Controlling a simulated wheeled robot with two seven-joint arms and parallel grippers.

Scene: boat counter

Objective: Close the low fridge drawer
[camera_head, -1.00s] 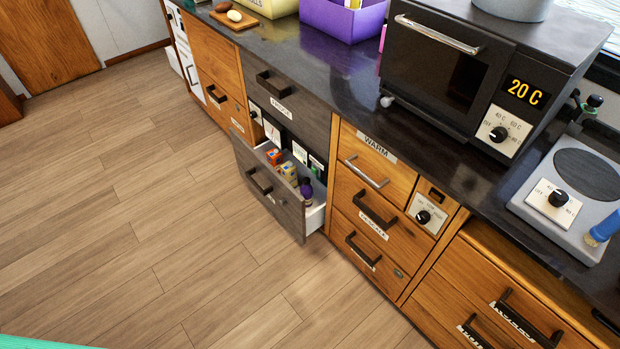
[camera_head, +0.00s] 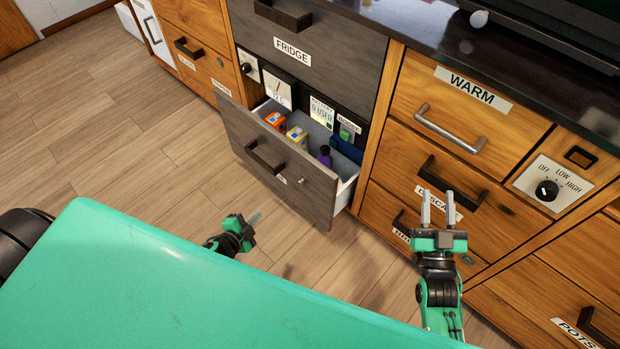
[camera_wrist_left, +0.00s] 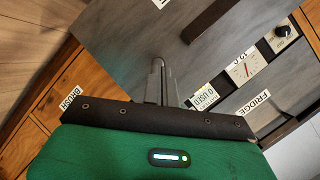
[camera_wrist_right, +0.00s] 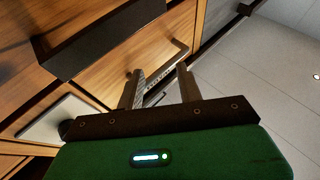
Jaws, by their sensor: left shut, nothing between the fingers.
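The low fridge drawer (camera_head: 285,165) stands pulled out below the upper grey drawer labelled FRIDGE (camera_head: 310,50). It has a grey front, a dark bar handle (camera_head: 264,157) and white sides. Inside are an orange carton (camera_head: 276,121), a yellowish carton (camera_head: 297,136) and a purple-topped bottle (camera_head: 325,156). My left gripper (camera_head: 254,217) is shut and empty, low in front of the drawer front and apart from it in the head view. My right gripper (camera_head: 437,209) is open and empty, its fingers parallel in front of the wooden drawers right of the fridge.
The wooden WARM drawer (camera_head: 450,105) and the drawers below it are closed, their bar handles sticking out. A heat dial panel (camera_head: 552,186) sits at right. Wooden floor (camera_head: 140,130) lies clear left of the open drawer. The dark counter (camera_head: 480,40) runs above.

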